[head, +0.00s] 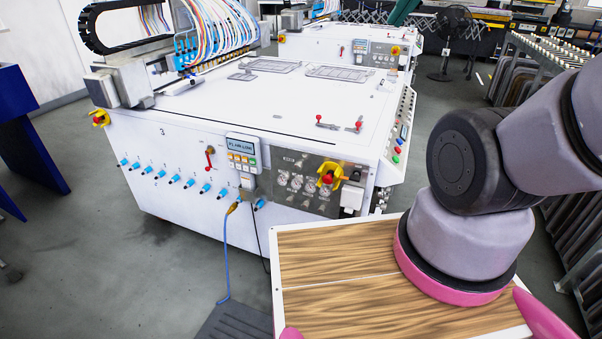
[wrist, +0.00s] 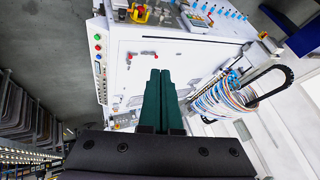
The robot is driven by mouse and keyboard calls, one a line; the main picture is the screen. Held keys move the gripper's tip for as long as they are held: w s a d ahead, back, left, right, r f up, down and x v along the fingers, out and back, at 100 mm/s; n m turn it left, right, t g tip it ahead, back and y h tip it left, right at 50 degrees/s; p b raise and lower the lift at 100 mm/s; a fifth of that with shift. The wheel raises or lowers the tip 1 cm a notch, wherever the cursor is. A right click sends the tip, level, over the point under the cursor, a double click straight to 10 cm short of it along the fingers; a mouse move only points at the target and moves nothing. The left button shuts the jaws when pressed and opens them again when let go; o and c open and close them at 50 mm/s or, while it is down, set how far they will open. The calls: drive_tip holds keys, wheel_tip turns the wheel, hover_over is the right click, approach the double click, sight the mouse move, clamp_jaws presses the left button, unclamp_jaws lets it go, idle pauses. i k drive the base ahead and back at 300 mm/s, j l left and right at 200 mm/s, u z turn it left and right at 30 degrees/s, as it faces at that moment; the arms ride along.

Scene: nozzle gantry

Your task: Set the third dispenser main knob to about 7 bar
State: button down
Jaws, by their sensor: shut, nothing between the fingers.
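The white dispenser machine (head: 262,103) with a "3" on its front stands ahead, left of my arm. Its grey front panel (head: 284,158) carries several small round gauges or knobs (head: 296,182); which is the main knob and what pressure is shown are too small to tell. My gripper (wrist: 160,72) has two green fingers, shut together and empty. In the wrist view the fingers show over the white machine top (wrist: 133,62), apart from the panel, which lies near that view's top edge.
A red-and-yellow stop button (head: 327,179) juts from the panel. Left of it are a keypad display (head: 242,148), a red lever (head: 210,157) and several blue fittings. A blue hose (head: 225,255) hangs to the floor. Grey floor (head: 120,260) is open at front left.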

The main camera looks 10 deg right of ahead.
sight(298, 167)
drive_tip(key=i+l+z, duration=0.25)
drive_tip(key=i+l, duration=0.45)
drive_tip(key=i, duration=0.15)
